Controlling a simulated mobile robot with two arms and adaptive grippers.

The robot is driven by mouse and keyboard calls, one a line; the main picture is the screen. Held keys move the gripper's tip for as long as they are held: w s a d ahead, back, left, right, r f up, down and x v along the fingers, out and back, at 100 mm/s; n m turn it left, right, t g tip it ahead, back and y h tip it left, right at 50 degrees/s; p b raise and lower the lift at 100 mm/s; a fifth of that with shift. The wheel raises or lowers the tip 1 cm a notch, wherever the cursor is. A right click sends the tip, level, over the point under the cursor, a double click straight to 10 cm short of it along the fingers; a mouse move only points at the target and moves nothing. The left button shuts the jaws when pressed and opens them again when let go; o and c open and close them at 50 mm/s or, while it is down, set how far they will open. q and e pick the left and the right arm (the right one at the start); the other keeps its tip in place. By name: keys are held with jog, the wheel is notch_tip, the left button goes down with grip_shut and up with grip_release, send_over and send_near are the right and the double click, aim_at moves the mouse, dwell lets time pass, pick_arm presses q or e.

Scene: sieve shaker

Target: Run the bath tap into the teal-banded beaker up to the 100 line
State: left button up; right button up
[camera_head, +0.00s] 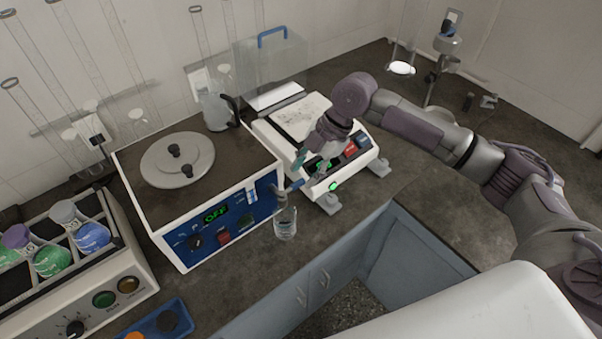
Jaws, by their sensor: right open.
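The water bath (140,205) is a white box with a blue front panel whose display reads OFF. A round grey lid (178,160) with knobs sits on its top. The bath tap (281,196) sticks out at the right end of the front panel, with a blue part by it. A small clear beaker (285,226) stands below the tap; its band, marks and any water in it are too small to tell. My right gripper (307,166) is open, above and right of the tap, in front of the white balance-like device. Whether it touches the tap's handle cannot be told. My left gripper is out of view.
The white device (350,160) with a green display stands right of the bath. A clear box (270,65) stands behind. The counter's front edge is close to the beaker.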

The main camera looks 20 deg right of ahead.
aim_at(293, 187)
jog(key=shift+x, duration=1.4)
grip_shut()
